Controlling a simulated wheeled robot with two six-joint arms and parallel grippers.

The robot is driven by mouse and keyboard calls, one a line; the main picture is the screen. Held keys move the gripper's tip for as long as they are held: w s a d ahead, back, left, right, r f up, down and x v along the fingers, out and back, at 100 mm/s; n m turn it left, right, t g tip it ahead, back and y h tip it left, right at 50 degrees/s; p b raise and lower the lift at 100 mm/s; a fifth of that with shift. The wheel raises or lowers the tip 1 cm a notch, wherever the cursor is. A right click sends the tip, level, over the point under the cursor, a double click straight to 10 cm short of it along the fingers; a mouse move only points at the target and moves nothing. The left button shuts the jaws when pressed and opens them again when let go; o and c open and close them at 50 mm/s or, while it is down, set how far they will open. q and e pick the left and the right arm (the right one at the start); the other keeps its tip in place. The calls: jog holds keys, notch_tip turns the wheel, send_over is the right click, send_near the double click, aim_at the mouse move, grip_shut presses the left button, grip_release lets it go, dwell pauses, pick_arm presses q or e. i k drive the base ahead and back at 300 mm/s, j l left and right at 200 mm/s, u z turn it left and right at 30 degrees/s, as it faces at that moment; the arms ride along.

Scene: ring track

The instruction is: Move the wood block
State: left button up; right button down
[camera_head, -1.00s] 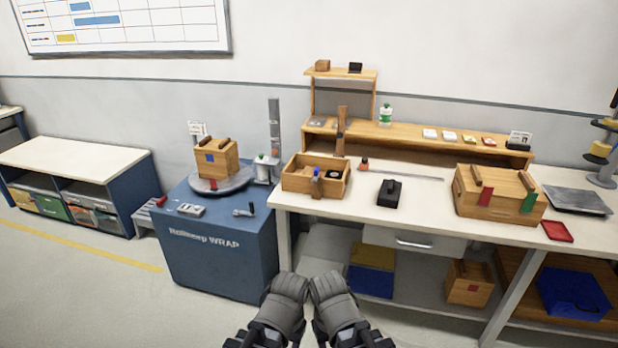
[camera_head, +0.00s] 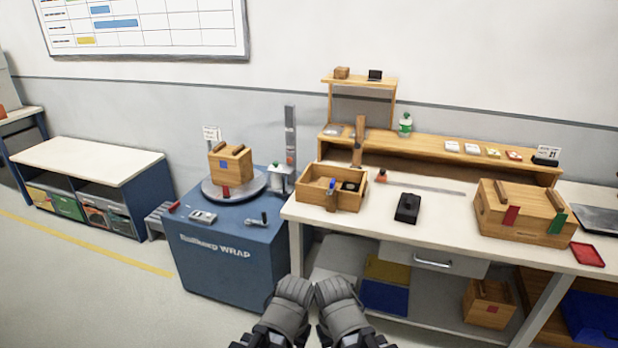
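Several wooden things could be the wood block. A wooden box with two dark handles (camera_head: 231,165) stands on a grey turntable on the blue wrap station. A larger wooden box (camera_head: 522,213) with red and green tabs stands at the right of the workbench. A small wooden block (camera_head: 342,72) sits on the top shelf. A wooden box with a red mark (camera_head: 488,304) stands on the lower shelf. My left gripper (camera_head: 294,290) and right gripper (camera_head: 334,290) are side by side at the bottom centre, in front of the bench. Their fingertips are not clear, and nothing shows in them.
The workbench (camera_head: 440,215) carries an open wooden tray (camera_head: 340,206) and a black block-like tool (camera_head: 407,208). The blue wrap station (camera_head: 225,265) stands left of it. A low white-topped cabinet (camera_head: 85,162) is farther left. Floor at the lower left is clear.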

aim_at(323, 182)
jog(key=i+u, duration=0.15)
jog(key=i, duration=0.35)
jog(key=i+l+u, duration=0.2)
jog(key=i, duration=0.25)
jog(key=i+l+u, duration=0.15)
jog(key=i, duration=0.35)
jog(key=i+l, duration=0.2)
jog(key=i, duration=0.15)
jog(key=i+l, duration=0.15)
jog(key=i, duration=0.2)
jog(key=u, duration=0.05)
